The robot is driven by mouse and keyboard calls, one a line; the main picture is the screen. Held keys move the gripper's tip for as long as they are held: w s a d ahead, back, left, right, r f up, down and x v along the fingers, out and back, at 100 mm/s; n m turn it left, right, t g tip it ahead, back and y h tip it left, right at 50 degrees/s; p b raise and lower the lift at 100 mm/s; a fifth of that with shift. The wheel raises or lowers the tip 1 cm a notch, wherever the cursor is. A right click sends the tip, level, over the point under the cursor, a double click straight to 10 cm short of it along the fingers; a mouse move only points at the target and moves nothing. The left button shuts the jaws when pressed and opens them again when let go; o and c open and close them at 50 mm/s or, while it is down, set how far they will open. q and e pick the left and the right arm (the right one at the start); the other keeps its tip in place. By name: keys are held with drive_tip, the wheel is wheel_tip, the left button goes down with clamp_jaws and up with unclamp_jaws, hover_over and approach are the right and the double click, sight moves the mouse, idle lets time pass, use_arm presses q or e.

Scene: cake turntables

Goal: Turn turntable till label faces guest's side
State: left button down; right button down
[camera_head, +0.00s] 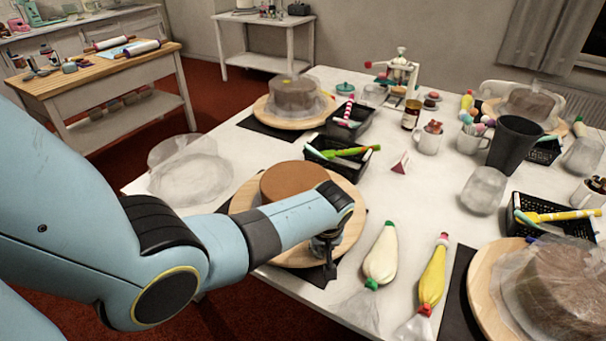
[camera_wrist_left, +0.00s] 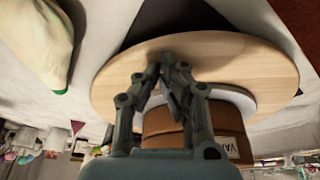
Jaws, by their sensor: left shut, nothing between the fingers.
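A round wooden turntable (camera_head: 240,206) sits near the table's front edge on a dark mat, with a brown cake (camera_head: 290,182) on it. My left gripper (camera_head: 328,268) is over the board's near right part, beside the cake, and my forearm hides part of both. In the left wrist view, the gripper (camera_wrist_left: 170,72) is shut and empty, its tips at the wooden board (camera_wrist_left: 255,60); I cannot tell if they touch it. The cake (camera_wrist_left: 165,123) has a pale label (camera_wrist_left: 224,148) with dark letters on its side, partly cut off by the gripper. The label does not show in the head view.
A white piping bag (camera_head: 381,258) and a yellow one (camera_head: 432,276) lie right of the turntable. A black basket of tools (camera_head: 338,158) stands behind it. Wrapped cakes stand on other turntables (camera_head: 484,290). Crumpled clear wrap (camera_head: 190,175) lies left.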

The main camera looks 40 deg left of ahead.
sight(289, 255)
use_arm(q)
drive_tip(key=shift+s+a+p, duration=0.25)
drive_tip(key=shift+s+p, duration=0.15)
drive_tip(key=shift+s, duration=0.25)
drive_tip(key=shift+s+a+p, duration=0.25)
drive_tip(key=shift+s+p, duration=0.1)
drive_tip(key=shift+s, duration=0.25)
drive_tip(key=shift+s+a+r+p, duration=0.1)
drive_tip(key=shift+s+a+p, duration=0.65)
drive_tip(key=shift+s+a, duration=0.25)
drive_tip(key=shift+s+a+p, duration=0.55)
drive_tip(key=shift+s+a, duration=0.4)
drive_tip(key=shift+s, duration=0.15)
drive_tip(key=shift+r+p, duration=0.35)
drive_tip(key=shift+r, duration=1)
